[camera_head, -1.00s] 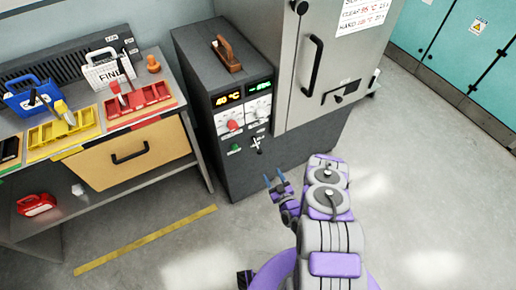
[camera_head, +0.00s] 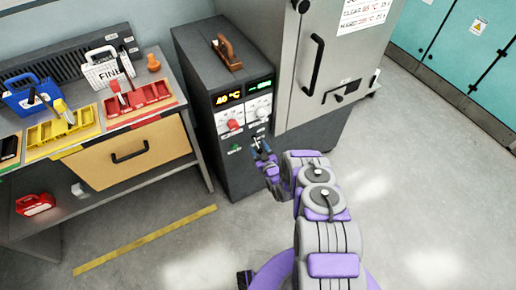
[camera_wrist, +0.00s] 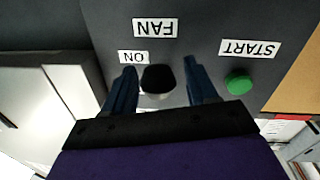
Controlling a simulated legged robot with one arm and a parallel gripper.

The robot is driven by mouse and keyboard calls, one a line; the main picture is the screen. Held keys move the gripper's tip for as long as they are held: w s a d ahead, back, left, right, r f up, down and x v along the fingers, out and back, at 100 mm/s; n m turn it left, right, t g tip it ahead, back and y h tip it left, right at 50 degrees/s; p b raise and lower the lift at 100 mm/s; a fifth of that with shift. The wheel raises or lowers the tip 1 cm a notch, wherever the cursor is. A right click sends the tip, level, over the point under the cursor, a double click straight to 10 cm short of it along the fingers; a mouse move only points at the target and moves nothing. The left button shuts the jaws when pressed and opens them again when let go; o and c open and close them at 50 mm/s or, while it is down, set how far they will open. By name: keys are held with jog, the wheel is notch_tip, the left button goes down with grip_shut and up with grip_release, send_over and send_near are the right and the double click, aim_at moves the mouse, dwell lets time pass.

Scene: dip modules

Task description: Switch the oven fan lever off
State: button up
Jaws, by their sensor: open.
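The fan lever shows in the wrist view as a black knob (camera_wrist: 158,80) on the dark oven panel, close to an upside-down ON label (camera_wrist: 134,57) and a FAN label (camera_wrist: 155,28). My gripper (camera_wrist: 160,66) is open, with one blue finger on each side of the knob. I cannot tell whether either finger touches it. In the head view my gripper (camera_head: 261,148) is at the lower front of the oven cabinet (camera_head: 240,175) and mostly hides the lever.
The green START button (camera_wrist: 238,82) is just right of the fingers in the wrist view. A red knob (camera_head: 234,124) sits above on the panel. The grey oven door (camera_head: 295,100) stands to the right, a workbench drawer (camera_head: 130,165) to the left. The floor in front is clear.

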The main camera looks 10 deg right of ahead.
jog(key=shift+w+a, duration=0.1)
jog(key=shift+w, duration=0.35)
grip_shut()
dwell(0.3)
